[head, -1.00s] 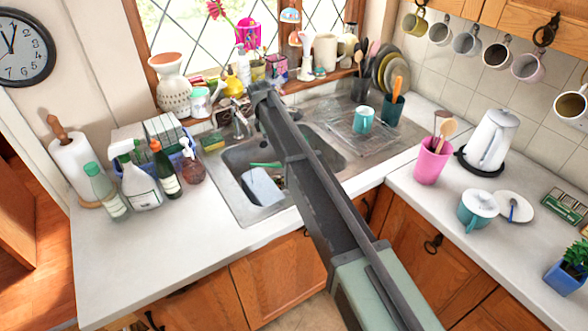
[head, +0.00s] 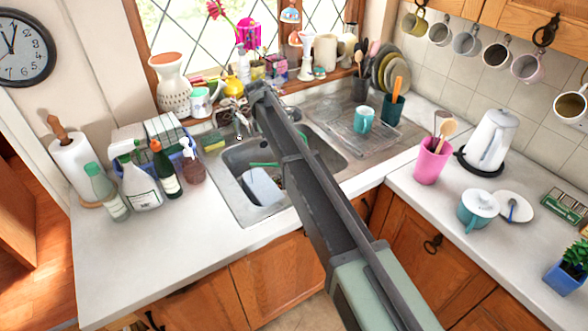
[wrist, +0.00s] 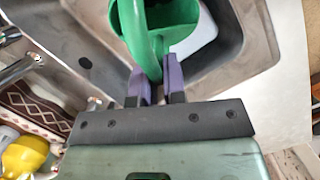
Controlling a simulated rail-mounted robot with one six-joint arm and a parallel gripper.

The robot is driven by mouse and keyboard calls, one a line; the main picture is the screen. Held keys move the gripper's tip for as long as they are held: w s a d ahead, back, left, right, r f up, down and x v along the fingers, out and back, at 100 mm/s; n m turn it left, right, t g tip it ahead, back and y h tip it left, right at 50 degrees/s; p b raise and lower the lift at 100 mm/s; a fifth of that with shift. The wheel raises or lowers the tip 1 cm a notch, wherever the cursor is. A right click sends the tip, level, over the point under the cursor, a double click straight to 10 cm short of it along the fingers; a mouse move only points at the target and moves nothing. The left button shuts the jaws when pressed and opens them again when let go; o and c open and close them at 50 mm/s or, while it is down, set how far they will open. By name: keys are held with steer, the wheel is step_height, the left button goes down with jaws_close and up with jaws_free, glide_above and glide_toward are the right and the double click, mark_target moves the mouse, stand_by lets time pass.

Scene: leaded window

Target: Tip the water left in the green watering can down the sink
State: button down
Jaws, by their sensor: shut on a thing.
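The green watering can (wrist: 148,52) is at the top of the wrist view, partly cut off by the frame edge. My gripper (wrist: 156,84) is shut on its green handle, with a purple finger on each side. The can is above the sink (wrist: 255,65). Its spout and any water inside cannot be made out. In the head view my arm hides most of the can. A thin green strip shows beside the arm over the sink (head: 228,191), but I cannot tell which part it is.
The tap (wrist: 18,70) is close at the left of the wrist view. A whitish object (head: 262,187) lies in the basin. Bottles (head: 165,170) stand left of the sink, and a teal mug (head: 363,119) is on the drainer. The front left counter is clear.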

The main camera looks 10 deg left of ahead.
steer(key=shift+s+a+r+h, duration=0.15)
steer(key=shift+a+r+h, duration=0.35)
steer(key=shift+a+h, duration=0.1)
stand_by(7.4)
